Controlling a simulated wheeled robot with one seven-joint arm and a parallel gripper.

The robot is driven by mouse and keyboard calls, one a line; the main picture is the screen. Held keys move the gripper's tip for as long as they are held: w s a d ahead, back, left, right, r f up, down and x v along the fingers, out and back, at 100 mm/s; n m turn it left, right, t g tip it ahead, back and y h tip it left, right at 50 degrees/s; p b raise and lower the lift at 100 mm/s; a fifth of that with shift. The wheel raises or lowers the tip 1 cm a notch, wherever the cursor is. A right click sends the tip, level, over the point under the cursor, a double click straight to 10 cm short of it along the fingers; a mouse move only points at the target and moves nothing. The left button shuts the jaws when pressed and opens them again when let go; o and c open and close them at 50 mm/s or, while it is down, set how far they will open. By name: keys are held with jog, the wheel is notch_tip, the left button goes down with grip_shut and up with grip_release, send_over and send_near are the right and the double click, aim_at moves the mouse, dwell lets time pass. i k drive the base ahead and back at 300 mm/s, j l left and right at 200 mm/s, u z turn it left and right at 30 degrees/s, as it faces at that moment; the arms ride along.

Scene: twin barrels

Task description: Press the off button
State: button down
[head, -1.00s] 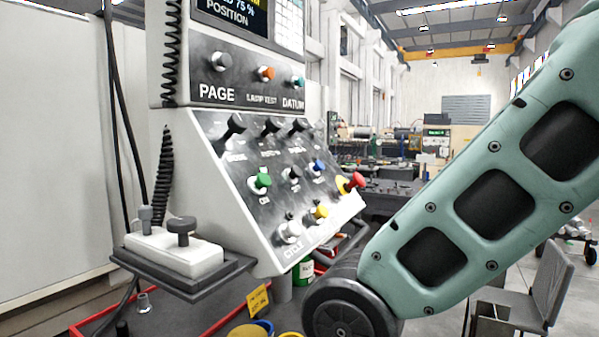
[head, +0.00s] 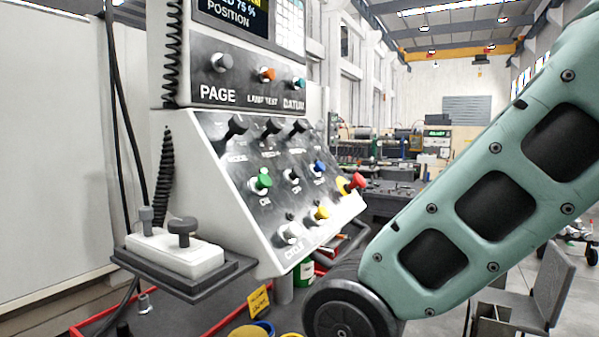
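A grey-white control panel (head: 243,215) with a sloped face stands left of centre. The off button (head: 291,175) looks like a dark cap on a pale collar, in the middle row of the panel, with a small blurred label under it. A green button (head: 262,180) is to its left and a blue one (head: 318,167) to its right. Nothing covers the off button in this view. My gripper is out of view; only a pale green link of my arm shows at the right, apart from the off button in the picture.
A red mushroom button (head: 356,181) sticks out at the panel's right edge. A yellow button (head: 320,213) and a white button (head: 291,231) are below. A shelf (head: 190,283) with a white box (head: 172,253) juts out at lower left. Black knobs (head: 236,126) line the upper slope.

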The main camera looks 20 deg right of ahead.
aim_at(296, 172)
jog(key=i+j, duration=0.35)
jog(key=i, duration=0.15)
jog(key=z, duration=1.6)
